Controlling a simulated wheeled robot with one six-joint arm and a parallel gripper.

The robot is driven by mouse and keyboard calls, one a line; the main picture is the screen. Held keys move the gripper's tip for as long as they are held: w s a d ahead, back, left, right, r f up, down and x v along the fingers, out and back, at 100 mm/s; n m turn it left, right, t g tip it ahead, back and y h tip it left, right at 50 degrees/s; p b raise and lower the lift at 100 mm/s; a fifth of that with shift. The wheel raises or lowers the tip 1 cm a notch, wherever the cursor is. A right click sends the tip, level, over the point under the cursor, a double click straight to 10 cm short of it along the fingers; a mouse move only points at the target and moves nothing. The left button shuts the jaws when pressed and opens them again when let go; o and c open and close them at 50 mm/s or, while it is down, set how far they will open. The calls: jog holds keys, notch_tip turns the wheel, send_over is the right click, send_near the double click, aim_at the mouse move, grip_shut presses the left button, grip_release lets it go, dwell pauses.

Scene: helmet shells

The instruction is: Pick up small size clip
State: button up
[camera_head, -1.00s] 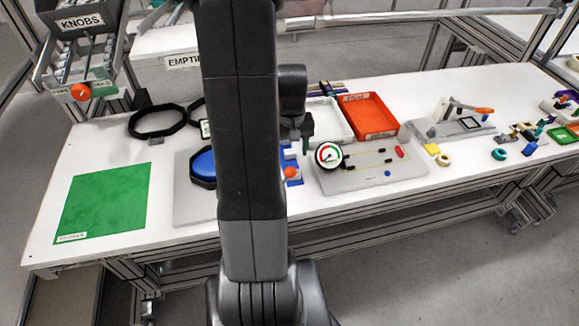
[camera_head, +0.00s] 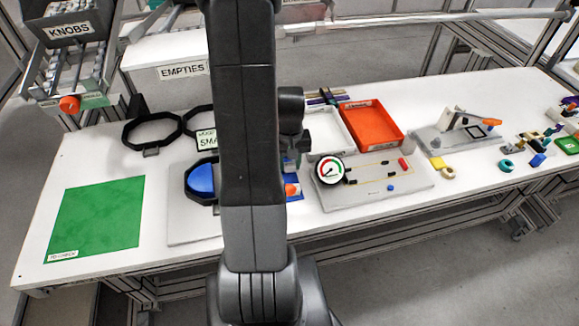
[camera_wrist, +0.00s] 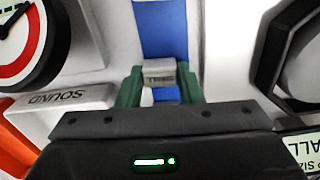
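A small grey clip (camera_wrist: 159,70) with faint lettering sits between the green fingertips of my gripper (camera_wrist: 158,82) in the wrist view. Both fingers press against its sides. A blue strip (camera_wrist: 160,25) lies behind it. In the head view my gripper (camera_head: 303,152) is above the blue mat (camera_head: 296,197), partly hidden by my arm. The clip cannot be made out there. A size sign (camera_head: 207,140) ending in "SMALL" stands left of my arm, and part of it shows in the wrist view (camera_wrist: 305,150).
A gauge (camera_head: 329,169) stands on a grey board right of my gripper. A white tray (camera_head: 345,147) and an orange tray (camera_head: 371,125) are behind it. A blue helmet shell (camera_head: 201,179) and black rings (camera_head: 152,131) are left. The green mat (camera_head: 95,215) is clear.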

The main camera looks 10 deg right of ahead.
jog(key=c, duration=0.4)
